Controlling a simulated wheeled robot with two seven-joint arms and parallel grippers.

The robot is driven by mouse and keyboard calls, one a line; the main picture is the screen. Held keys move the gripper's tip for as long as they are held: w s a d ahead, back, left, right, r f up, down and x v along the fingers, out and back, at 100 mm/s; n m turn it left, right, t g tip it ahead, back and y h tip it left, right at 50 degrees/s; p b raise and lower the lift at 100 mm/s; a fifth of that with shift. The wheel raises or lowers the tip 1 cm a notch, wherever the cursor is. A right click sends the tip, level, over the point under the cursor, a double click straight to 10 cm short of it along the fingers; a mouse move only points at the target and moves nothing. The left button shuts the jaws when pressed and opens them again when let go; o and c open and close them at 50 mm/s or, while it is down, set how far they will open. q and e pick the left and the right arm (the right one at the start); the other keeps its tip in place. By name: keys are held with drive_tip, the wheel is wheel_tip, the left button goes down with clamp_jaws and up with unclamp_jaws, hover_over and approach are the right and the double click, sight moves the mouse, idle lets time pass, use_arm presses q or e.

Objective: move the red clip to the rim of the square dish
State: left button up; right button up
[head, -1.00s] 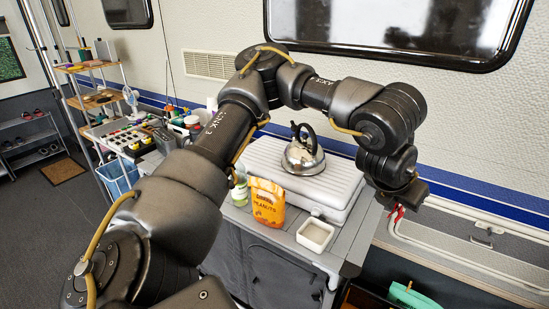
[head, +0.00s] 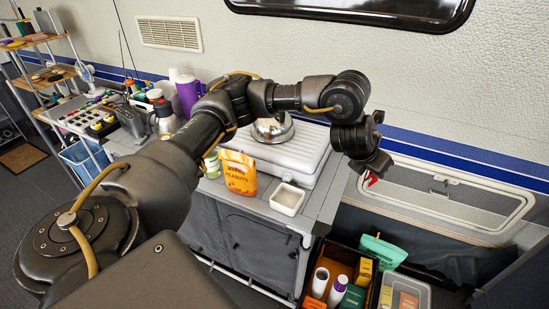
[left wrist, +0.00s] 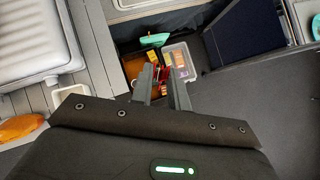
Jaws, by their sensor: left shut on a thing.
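My left gripper (head: 371,176) is shut on the red clip (head: 371,181), which shows as a small red shape at its tips. They hang in the air to the right of the grey table and the dish, apart from both. The white square dish (head: 288,199) stands upright on the table's front right part and looks empty. Part of it shows in the left wrist view (left wrist: 69,94), to the left of the left gripper's fingers (left wrist: 164,88). Red shows between these fingers, but I cannot separate the clip from the goods behind. My right gripper is not in view.
An orange peanuts bag (head: 239,172) stands left of the dish. Behind them lies a pale ribbed case (head: 300,150) with a kettle (head: 272,130) on it, partly hidden by my arm. A dark crate (head: 338,262) of packages sits below, right of the table.

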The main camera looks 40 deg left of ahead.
use_arm(q)
drive_tip(key=s+a+f+n+y+p, duration=0.1)
drive_tip(key=s+a+f, duration=0.1)
drive_tip(key=a+f, duration=0.3)
drive_tip(key=s+a+f+n+y, duration=0.1)
drive_tip(key=a+f, duration=0.4)
drive_tip(key=a, duration=0.9)
drive_tip(key=s+a+f+n+y+p, duration=0.1)
drive_tip(key=s+a+f+n, duration=0.2)
drive_tip(key=a, duration=0.7)
wheel_tip(320, 180, down, 2)
drive_tip(key=shift+s+f+p, duration=0.1)
drive_tip(key=shift+s+p, duration=0.1)
drive_tip(key=shift+p, duration=0.1)
drive_tip(key=shift+f+b, duration=1.65)
drive_tip(key=shift+f, duration=0.1)
drive_tip(key=shift+s+d+f+b, duration=0.1)
drive_tip(key=shift+f+b, duration=0.3)
drive_tip(key=shift+f+b, duration=0.6)
drive_tip(key=shift+b, duration=0.05)
drive_tip(key=shift+f, duration=0.15)
